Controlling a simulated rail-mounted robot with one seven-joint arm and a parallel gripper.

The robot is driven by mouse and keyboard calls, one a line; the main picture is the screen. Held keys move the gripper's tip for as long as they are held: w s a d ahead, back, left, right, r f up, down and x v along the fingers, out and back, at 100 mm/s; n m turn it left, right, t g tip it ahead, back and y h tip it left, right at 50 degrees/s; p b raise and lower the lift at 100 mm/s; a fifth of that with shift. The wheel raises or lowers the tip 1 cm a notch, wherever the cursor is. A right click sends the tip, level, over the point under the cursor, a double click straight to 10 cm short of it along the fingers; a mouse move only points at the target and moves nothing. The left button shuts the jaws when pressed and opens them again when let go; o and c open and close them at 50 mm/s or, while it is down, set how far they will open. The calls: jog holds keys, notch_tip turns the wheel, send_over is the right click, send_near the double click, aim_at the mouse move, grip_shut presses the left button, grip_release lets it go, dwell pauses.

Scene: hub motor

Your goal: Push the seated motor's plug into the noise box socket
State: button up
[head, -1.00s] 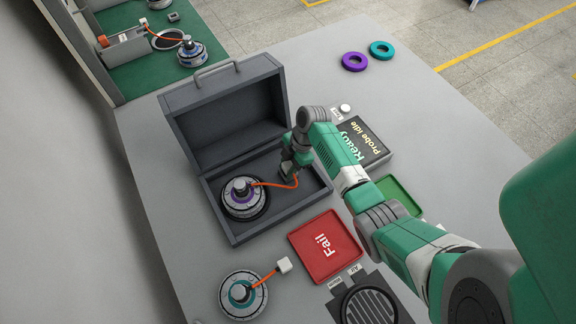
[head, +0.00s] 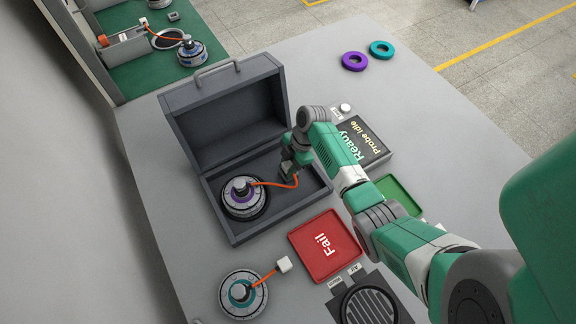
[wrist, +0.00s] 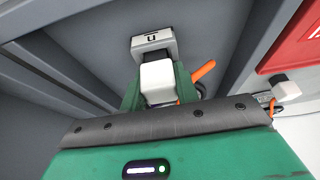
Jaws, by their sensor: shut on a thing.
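The seated motor (head: 244,196), with a purple ring on its hub, sits in the open noise box (head: 232,238). Its orange cable (head: 277,185) runs right to my gripper (head: 291,172), which is low inside the box at its right end. In the wrist view my gripper (wrist: 160,92) is shut on the white plug (wrist: 157,78). The grey socket (wrist: 154,43) with a dark mark lies just beyond the plug, in line with it. I cannot tell whether the plug's tip is inside the socket. The fingers hide part of the plug.
The box lid (head: 228,120) stands open behind. A red Fail tray (head: 325,246) lies in front of the box, with a second motor (head: 243,293) and its loose plug (head: 284,265) to its left. A display (head: 366,142) reads Ready, Probe idle. A green tray (head: 400,192) is at right.

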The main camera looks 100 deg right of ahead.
aim_at(290, 163)
jog(key=o, duration=1.2)
jog(key=shift+d+f, duration=0.1)
jog(key=p+v, duration=0.1)
jog(key=v, duration=0.6)
jog(key=shift+s+r, duration=0.15)
jog(key=shift+r, duration=0.15)
